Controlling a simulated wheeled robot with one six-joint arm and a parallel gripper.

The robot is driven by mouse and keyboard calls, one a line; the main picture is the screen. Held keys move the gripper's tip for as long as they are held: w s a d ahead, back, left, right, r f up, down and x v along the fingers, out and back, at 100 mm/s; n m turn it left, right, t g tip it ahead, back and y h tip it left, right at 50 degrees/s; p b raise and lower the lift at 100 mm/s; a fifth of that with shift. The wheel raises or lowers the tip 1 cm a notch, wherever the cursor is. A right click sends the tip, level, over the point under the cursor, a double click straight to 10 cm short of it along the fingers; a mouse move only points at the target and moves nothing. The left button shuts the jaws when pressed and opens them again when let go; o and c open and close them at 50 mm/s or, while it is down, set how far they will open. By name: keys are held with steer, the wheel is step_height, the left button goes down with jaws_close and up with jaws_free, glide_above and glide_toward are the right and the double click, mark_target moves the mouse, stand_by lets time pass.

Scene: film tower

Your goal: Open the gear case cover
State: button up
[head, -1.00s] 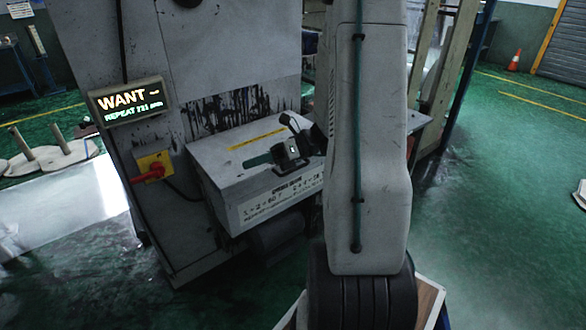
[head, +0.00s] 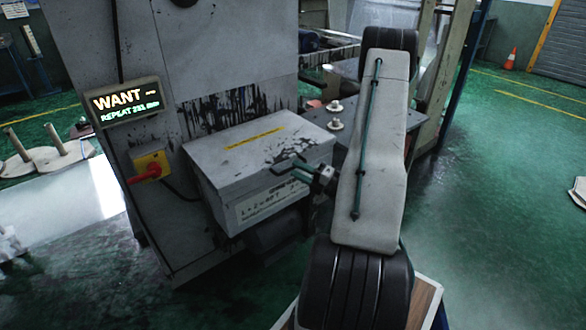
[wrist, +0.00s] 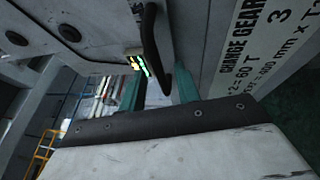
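The gear case (head: 225,170) is a pale grey box on the machine's front, with a yellow strip on its cover (head: 240,150) and printed text on its front face. The cover lies flat and shut on the box. My gripper (head: 283,165) is at the box's front right edge. In the wrist view my gripper (wrist: 158,84) has its two teal fingers apart, with a black bar handle (wrist: 150,45) showing between and beyond them. Gaps show on both sides of the bar, and it does not look gripped. I cannot make out the handle in the head view.
A lit display (head: 127,101) and a red-and-yellow switch (head: 150,166) are left of the box. Spools (head: 334,115) stand on a surface behind my arm. Open green floor (head: 500,190) lies to the right.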

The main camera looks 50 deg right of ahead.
steer(key=shift+x, duration=1.3)
jaws_close()
steer(key=shift+r, duration=0.1)
